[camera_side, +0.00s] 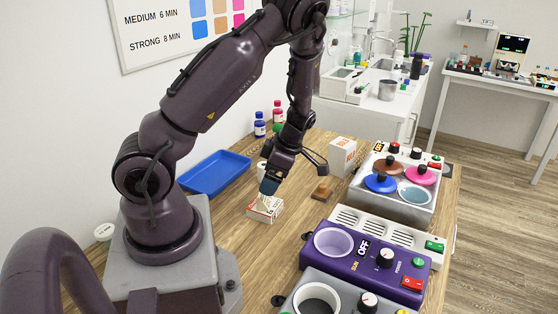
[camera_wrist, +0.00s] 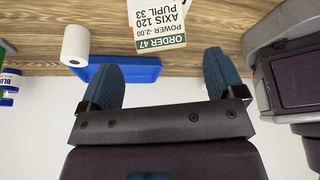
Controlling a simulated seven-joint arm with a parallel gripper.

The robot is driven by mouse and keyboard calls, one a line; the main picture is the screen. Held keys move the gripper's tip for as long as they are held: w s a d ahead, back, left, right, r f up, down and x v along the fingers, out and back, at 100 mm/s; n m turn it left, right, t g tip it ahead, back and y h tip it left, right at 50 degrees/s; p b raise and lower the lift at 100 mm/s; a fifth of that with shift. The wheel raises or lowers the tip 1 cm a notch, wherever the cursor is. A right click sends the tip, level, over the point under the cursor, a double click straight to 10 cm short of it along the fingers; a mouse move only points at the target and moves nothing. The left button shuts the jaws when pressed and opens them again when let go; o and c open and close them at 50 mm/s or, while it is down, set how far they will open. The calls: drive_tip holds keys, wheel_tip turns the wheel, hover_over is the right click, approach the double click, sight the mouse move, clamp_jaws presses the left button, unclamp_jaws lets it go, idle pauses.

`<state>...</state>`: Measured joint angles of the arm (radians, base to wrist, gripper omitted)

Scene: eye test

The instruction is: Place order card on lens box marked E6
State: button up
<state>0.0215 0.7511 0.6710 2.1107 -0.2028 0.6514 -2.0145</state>
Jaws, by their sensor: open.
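The order card (camera_wrist: 160,25) is white with a dark green band reading "ORDER 47" and lies upside down at the top of the wrist view. My gripper (camera_wrist: 160,62) is open, its two teal fingers apart with nothing between them, and the card is beyond the fingertips. In the side view my gripper (camera_side: 267,188) is low over a small white and orange item (camera_side: 265,209) on the table; I cannot tell how the card sits there. A white box with orange print (camera_side: 342,156) stands to the right; I cannot read an E6 mark on it.
A blue tray (camera_side: 215,173) lies left of my gripper, with bottles (camera_side: 260,125) behind. A small brown block (camera_side: 322,191) lies to the right. A purple device (camera_side: 362,258) and a unit with coloured lids (camera_side: 397,184) line the right side. A white roll (camera_wrist: 76,45) is near the tray.

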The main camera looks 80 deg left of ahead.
drive_tip(key=w+d+r+m+t+h, duration=0.2)
drive_tip(key=w+d+r+m+t, duration=0.15)
drive_tip(key=d+r+m, duration=0.75)
drive_tip(key=s+d+r+m+t, duration=0.3)
drive_tip(key=r+m, duration=0.4)
drive_tip(key=m, duration=0.3)
drive_tip(key=s+d+r+m+t, duration=0.3)
drive_tip(key=d+r+m, duration=0.3)
drive_tip(key=m, duration=0.4)
drive_tip(key=shift+s+d+r+m, duration=0.3)
drive_tip(key=shift+s+r, duration=0.15)
drive_tip(key=shift+r, duration=0.3)
